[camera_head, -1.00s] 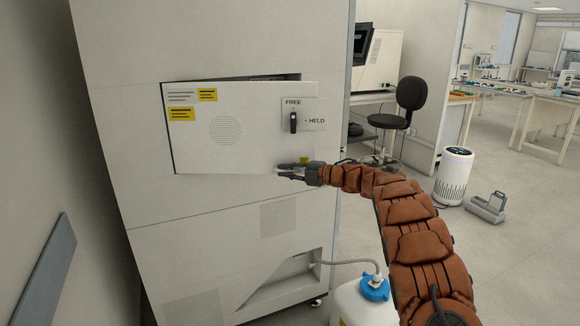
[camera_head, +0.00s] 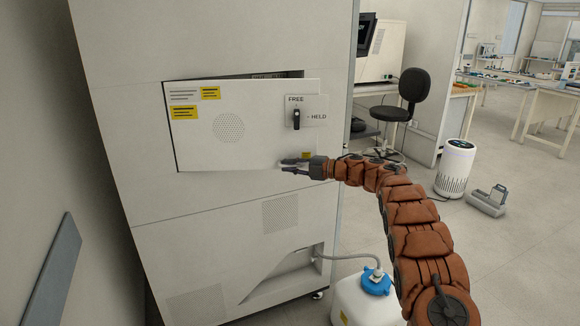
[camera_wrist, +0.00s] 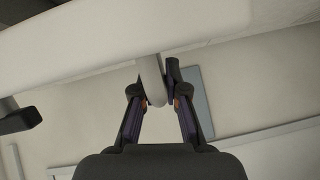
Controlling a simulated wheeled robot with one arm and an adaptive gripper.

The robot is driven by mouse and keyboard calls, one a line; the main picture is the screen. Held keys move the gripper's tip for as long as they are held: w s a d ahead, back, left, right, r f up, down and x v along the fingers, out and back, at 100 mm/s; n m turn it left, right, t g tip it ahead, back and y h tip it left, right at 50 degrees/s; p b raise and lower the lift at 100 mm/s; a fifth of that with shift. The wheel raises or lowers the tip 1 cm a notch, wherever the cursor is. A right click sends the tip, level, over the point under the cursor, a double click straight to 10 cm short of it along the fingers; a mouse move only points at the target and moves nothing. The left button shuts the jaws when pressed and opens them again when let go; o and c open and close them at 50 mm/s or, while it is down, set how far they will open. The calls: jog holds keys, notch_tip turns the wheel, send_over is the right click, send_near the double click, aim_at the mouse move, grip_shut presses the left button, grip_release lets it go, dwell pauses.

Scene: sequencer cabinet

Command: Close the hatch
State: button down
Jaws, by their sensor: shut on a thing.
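The hatch (camera_head: 240,140) is a pale panel with yellow labels and a round perforated patch, on the front of the tall cabinet. It stands ajar: a dark gap (camera_head: 255,76) shows along its top, and its right side stands out from the cabinet. A black lever (camera_head: 296,119) near its upper right is upright at FREE, with HELD marked to its right. My gripper (camera_head: 284,166) is at the hatch's lower right edge. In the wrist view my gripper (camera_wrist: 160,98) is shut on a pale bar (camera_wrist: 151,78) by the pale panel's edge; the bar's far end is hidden.
A white bottle with a blue cap (camera_head: 375,282) and hose stands on the floor below my arm. A grey wall (camera_head: 85,130) is close on the left.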

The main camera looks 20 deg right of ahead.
jog(key=shift+a, duration=0.45)
jog(key=c, duration=1.4)
grip_release()
jog(key=shift+o, duration=1)
jog(key=shift+d, duration=0.25)
jog(key=shift+s+d, duration=0.3)
jog(key=shift+d, duration=0.1)
jog(key=v, duration=1.1)
